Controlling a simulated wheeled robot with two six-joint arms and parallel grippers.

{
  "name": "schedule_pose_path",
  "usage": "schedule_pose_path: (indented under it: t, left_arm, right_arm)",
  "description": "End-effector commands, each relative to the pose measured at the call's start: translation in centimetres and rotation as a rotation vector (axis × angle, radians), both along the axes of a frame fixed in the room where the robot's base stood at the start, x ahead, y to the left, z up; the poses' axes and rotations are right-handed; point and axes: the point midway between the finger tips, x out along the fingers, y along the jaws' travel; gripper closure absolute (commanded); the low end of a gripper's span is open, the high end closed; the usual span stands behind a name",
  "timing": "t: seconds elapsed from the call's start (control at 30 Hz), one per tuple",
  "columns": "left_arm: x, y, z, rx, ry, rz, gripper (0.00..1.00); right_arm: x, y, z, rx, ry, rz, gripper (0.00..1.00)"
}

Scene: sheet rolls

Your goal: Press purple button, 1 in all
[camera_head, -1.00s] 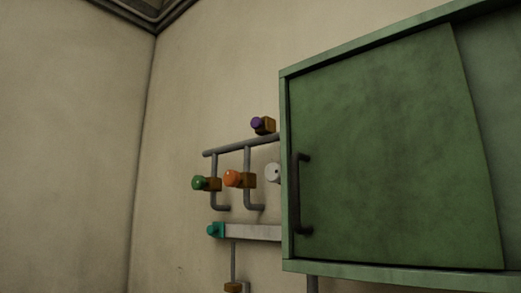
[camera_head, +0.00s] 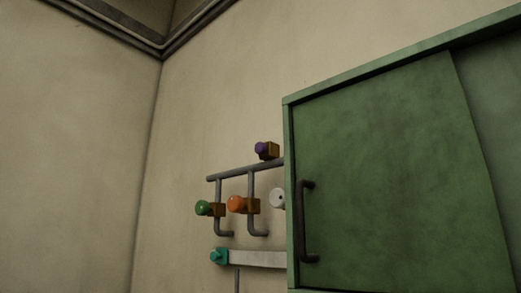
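The purple button (camera_head: 261,149) faces left on a small brown-yellow block, mounted on the wall just above the top pipe and left of the green cabinet. It stands out from the wall and nothing covers it. Neither of my grippers shows in the head view.
A green cabinet (camera_head: 390,170) with a dark handle (camera_head: 304,222) fills the right side. Below the purple button are a green button (camera_head: 203,208), an orange button (camera_head: 236,204), a white button (camera_head: 277,198) partly behind the cabinet, and a teal knob (camera_head: 216,257). Grey pipes (camera_head: 240,171) run between them.

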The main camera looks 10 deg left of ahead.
Motion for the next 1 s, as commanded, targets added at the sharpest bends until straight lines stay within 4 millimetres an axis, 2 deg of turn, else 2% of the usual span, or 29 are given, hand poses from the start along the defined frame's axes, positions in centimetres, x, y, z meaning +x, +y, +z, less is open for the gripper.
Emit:
schedule_pose_path:
  t: [0.03,0.23,1.0]
  left_arm:
    - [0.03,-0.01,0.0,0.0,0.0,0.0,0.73]
    - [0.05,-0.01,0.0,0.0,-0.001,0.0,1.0]
    - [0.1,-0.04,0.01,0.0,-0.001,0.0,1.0]
  right_arm:
    - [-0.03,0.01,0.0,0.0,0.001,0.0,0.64]
    - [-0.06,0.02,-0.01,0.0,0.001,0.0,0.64]
    - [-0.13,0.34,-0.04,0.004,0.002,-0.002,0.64]
